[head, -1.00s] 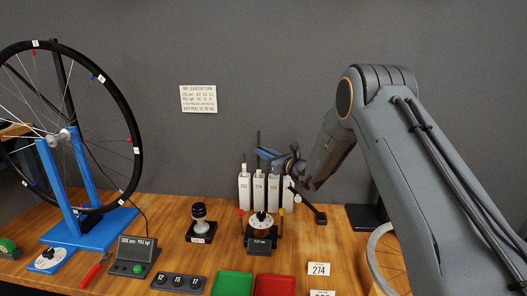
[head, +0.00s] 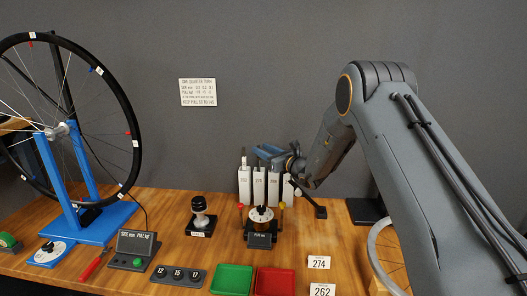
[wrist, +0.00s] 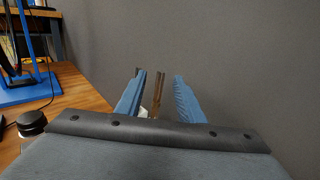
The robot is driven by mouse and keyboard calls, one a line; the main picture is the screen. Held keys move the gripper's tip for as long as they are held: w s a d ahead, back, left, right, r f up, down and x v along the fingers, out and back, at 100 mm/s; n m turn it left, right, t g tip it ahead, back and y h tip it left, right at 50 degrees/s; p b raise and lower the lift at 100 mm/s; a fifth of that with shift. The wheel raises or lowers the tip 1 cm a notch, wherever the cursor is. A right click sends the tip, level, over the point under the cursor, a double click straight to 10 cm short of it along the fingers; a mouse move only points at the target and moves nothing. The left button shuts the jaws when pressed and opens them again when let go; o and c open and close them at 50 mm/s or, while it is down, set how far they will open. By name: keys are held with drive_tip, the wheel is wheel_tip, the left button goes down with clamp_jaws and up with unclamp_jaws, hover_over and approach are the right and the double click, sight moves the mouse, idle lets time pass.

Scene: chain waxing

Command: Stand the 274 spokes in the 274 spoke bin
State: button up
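The 274 spoke bin (head: 259,187) is a tall white upright bin in the row at the back of the bench. My gripper (head: 262,152) is at the tops of these bins in the head view. In the wrist view its two blue fingers (wrist: 158,97) are spread apart. A brownish upright bundle, seemingly the 274 spokes (wrist: 159,88), shows between them with gaps on both sides. A pale bin top shows below it. Whether the bundle stands fully inside the 274 bin is hidden.
A neighbouring white bin (head: 244,187) stands left, another (head: 273,188) right. In front are a round dial device (head: 261,217), a green tray (head: 232,279) and a red tray (head: 275,281). A 274 card (head: 319,262) lies at front right. A wheel stand (head: 90,225) is at left.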

drive_tip(key=v, duration=0.8)
idle(0.7)
drive_tip(key=s+r+n+g+h+p, duration=0.15)
drive_tip(key=s+n+g, duration=0.5)
drive_tip(key=s, duration=0.75)
drive_tip(key=s+r+n+g+h+p, duration=0.1)
drive_tip(key=s+n+g+p, duration=0.35)
drive_tip(key=s, duration=0.85)
drive_tip(key=s+d+r+n+g+h+p, duration=0.2)
drive_tip(key=s+d+n+h, duration=0.7)
drive_tip(key=s+d+n, duration=0.7)
drive_tip(key=s+d+p, duration=0.1)
drive_tip(key=s+d, duration=0.2)
drive_tip(key=s, duration=0.4)
drive_tip(key=shift+d+r+h, duration=0.3)
drive_tip(key=shift+d+h, duration=0.05)
drive_tip(key=shift+d, duration=0.05)
